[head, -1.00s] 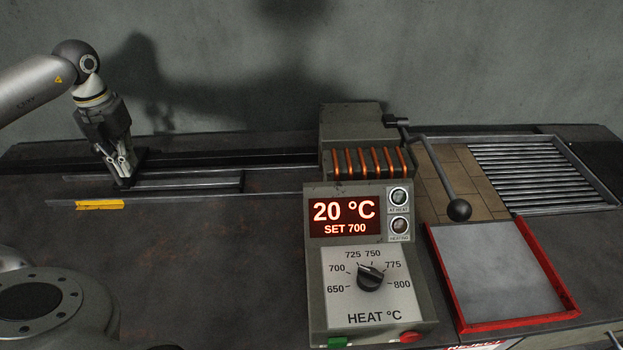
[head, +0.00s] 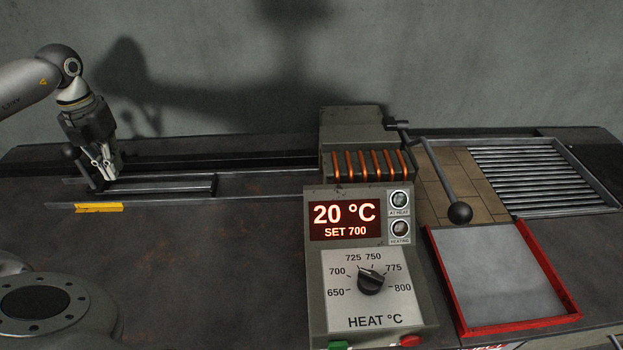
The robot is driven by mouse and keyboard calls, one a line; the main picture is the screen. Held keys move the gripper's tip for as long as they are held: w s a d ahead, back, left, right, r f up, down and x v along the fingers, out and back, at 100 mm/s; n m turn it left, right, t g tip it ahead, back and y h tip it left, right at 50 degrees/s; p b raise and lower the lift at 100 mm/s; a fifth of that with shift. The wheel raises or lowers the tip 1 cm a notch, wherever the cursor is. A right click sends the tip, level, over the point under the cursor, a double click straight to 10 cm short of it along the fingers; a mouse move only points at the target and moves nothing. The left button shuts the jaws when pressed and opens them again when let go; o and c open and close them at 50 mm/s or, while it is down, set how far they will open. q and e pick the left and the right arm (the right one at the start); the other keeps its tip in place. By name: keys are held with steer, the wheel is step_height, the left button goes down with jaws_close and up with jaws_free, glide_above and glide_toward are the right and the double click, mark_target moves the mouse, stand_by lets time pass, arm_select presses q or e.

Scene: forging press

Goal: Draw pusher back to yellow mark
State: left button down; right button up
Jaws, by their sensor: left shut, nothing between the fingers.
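The pusher (head: 165,186) is a long flat grey metal slide lying in the guide rails at the left of the bench. An upright handle with a dark knob (head: 72,152) stands at its left end. The yellow mark (head: 98,208) is a short strip on the bench top in front of the rail, close to the pusher's left end. My left gripper (head: 110,177) points down just right of the handle, shut and empty. It looks close against the handle; exact contact is hard to see. My right gripper is out of view.
A heater with orange coils (head: 368,165) stands at the right end of the rails. In front is a control box (head: 368,260) reading 20 °C, SET 700. A black ball lever (head: 460,212), red-rimmed tray (head: 500,275) and grate (head: 535,175) lie right.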

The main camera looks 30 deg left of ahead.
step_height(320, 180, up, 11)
steer(key=p, duration=1)
steer(key=shift+p, duration=0.4)
